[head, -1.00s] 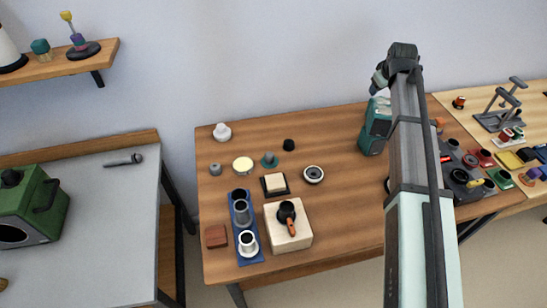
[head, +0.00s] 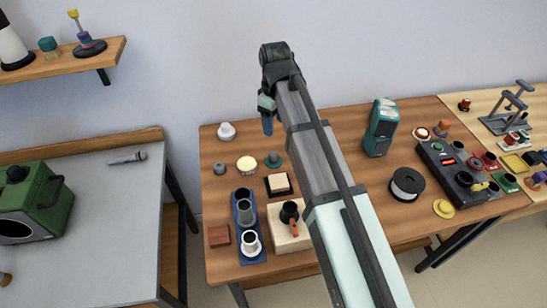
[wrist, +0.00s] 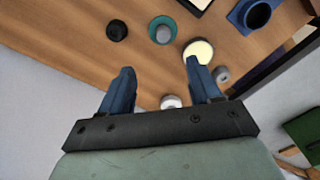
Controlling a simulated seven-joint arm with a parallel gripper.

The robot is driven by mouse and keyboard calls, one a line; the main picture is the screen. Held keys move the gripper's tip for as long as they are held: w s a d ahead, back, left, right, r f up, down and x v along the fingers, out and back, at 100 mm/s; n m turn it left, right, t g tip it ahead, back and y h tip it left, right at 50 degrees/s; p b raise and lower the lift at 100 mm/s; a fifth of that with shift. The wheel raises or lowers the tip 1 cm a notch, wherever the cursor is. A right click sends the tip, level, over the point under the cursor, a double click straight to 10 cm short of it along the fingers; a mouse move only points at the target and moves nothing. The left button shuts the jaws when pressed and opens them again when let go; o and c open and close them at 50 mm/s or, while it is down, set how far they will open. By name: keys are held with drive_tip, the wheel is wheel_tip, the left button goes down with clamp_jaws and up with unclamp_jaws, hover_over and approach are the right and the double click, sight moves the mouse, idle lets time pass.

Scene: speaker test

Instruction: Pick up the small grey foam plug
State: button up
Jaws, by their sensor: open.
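The small grey plug (head: 220,168) stands on the left part of the wooden table, left of a cream-topped round disc (head: 247,163) and in front of a white knob (head: 226,131). In the wrist view the grey plug (wrist: 221,74) is just right of my right-hand finger, beside the disc (wrist: 199,51). My gripper (wrist: 160,68) is open with nothing between its blue fingers, above the table's back edge. In the head view my gripper (head: 267,122) is right of the white knob and apart from the plug.
A green-based knob (head: 273,160) and a square cream pad (head: 278,184) stand close to the disc. A blue tray with cups (head: 235,216) and a pale block (head: 279,235) are in front. A black plug shows in the wrist view (wrist: 117,32). The wall is behind.

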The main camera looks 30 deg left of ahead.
sight(273, 153)
drive_tip(key=shift+s+a+f, duration=0.1)
drive_tip(key=shift+s+f, duration=0.05)
drive_tip(key=shift+f, duration=3.3)
drive_tip(key=shift+s+a+f, duration=0.1)
drive_tip(key=shift+s+f, duration=0.05)
drive_tip(key=shift+f, duration=3.3)
drive_tip(key=c, duration=1.1)
drive_tip(key=shift+r, duration=0.1)
